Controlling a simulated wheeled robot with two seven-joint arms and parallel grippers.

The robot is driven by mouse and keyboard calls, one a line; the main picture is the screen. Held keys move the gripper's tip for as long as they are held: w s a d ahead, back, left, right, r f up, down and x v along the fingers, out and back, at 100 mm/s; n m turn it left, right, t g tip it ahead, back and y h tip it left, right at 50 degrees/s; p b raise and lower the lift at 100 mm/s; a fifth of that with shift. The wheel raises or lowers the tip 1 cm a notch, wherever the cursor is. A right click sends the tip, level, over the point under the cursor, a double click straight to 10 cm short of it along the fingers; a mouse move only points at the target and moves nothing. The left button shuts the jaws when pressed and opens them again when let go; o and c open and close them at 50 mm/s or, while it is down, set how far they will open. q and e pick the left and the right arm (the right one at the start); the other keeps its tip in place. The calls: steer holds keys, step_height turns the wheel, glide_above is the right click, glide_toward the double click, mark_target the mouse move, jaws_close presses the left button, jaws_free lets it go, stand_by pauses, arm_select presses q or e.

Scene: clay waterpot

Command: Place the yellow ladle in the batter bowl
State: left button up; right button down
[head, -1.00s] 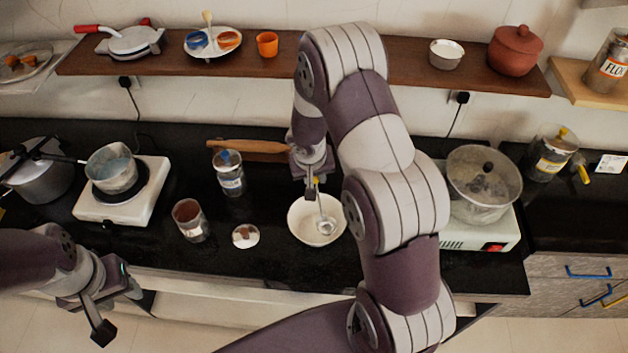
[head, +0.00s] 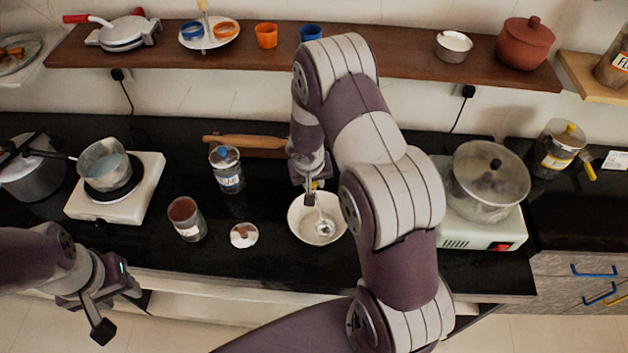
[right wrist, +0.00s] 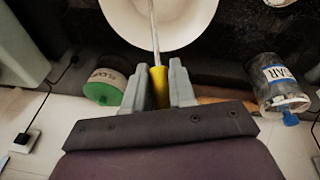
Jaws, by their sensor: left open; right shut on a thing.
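The yellow ladle has a yellow handle (right wrist: 159,82) and a thin metal shaft. Its scoop (head: 325,228) appears inside the outline of the white batter bowl (head: 297,227), which also shows in the right wrist view (right wrist: 118,18). I cannot tell whether the scoop touches the bowl's bottom. My right gripper (head: 311,193) is shut on the yellow handle, above the bowl's far side; its two fingers flank the handle in the right wrist view (right wrist: 160,85). My left gripper (head: 112,312) is open and empty at the lower left, in front of the counter.
A blue-lidded jar (head: 228,172), a brown-filled jar (head: 186,220) and a round metal lid (head: 243,236) stand left of the bowl. A rolling pin (head: 245,141) lies behind. A pot on a hob (head: 102,166) is left; a covered pan (head: 490,182) is right.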

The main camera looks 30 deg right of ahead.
steer(key=shift+s, duration=0.15)
steer(key=c, duration=1)
jaws_free()
steer(key=shift+s+d, duration=0.1)
steer(key=shift+o, duration=0.3)
steer(key=shift+d, duration=0.1)
steer(key=shift+r+p, duration=0.25)
steer(key=shift+p, duration=0.1)
steer(key=shift+r+p, duration=0.7)
steer(key=shift+p, duration=0.1)
steer(key=v, duration=1.1)
steer(key=s+a+r+n+y, duration=0.1)
steer(key=s+a+r, duration=0.2)
steer(key=s, duration=0.4)
steer(key=s+a+r+n+y, duration=0.1)
steer(key=s+a+r+n, duration=0.1)
steer(key=s, duration=0.5)
steer(key=shift+a+r+g, duration=0.3)
steer(key=shift+a+r, duration=0.1)
steer(key=shift+r, duration=0.3)
